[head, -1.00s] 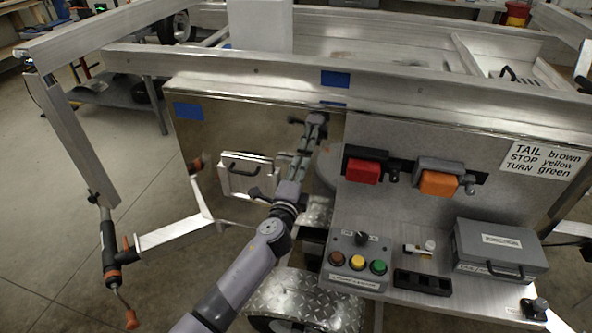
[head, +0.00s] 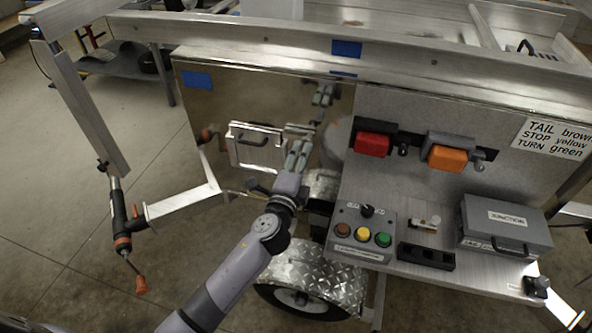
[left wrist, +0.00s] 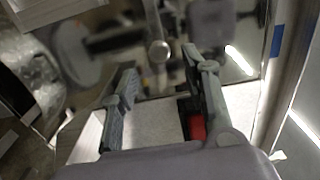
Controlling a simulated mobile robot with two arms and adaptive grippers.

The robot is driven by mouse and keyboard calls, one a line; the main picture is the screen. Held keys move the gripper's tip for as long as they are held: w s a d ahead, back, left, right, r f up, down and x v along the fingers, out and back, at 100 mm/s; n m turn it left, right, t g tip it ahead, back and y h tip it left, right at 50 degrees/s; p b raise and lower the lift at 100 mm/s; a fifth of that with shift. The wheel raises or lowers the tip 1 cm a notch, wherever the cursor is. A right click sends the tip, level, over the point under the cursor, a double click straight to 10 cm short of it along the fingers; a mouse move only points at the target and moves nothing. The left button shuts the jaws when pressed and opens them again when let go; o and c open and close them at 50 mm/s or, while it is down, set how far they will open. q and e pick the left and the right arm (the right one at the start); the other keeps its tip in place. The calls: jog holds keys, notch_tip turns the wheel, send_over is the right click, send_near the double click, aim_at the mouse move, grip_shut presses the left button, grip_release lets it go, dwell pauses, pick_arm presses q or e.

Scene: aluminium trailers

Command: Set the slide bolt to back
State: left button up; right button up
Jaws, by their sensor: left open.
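A short metal bar (head: 300,129) on the shiny panel, right of the handled plate, looks like the slide bolt; it is small and its setting cannot be made out. In the left wrist view a rod with a round knob (left wrist: 160,50) shows ahead of the fingers; I cannot tell whether it is the bolt or a reflection. My left gripper (head: 299,148) is just below and in front of the bar, open and empty, its two fingers (left wrist: 158,78) apart. Contact cannot be seen. My right gripper is not in view.
The shiny panel (head: 222,110) mirrors my gripper. A plate with a handle (head: 257,143) is to the left. Red (head: 372,145) and orange (head: 446,158) lamps are to the right. A button box (head: 361,233) and grey junction case (head: 505,225) stand on the shelf below.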

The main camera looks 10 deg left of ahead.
pick_arm(q)
jog(key=s, duration=0.5)
jog(key=shift+a, duration=0.1)
jog(key=s+a+f+n+g, duration=0.2)
jog(key=s+f+g, duration=0.15)
jog(key=f, duration=0.75)
jog(key=s+a+f+n+g, duration=0.15)
jog(key=s+f, duration=0.35)
jog(key=f, duration=0.7)
jog(key=s+a+f+n+g, duration=0.1)
jog(key=s+f+n+g, duration=0.3)
jog(key=f, duration=0.7)
jog(key=s+a+f+n+g, duration=0.1)
jog(key=s+f, duration=0.5)
jog(key=s, duration=0.6)
jog(key=s+a+f+n+g+p, duration=0.1)
jog(key=s+f+n+g, duration=0.3)
jog(key=s, duration=0.8)
jog(key=s+a+f+n+g, duration=0.3)
jog(key=s+f, duration=0.6)
jog(key=s, duration=0.3)
jog(key=shift+s+y, duration=0.3)
jog(key=shift+s, duration=0.1)
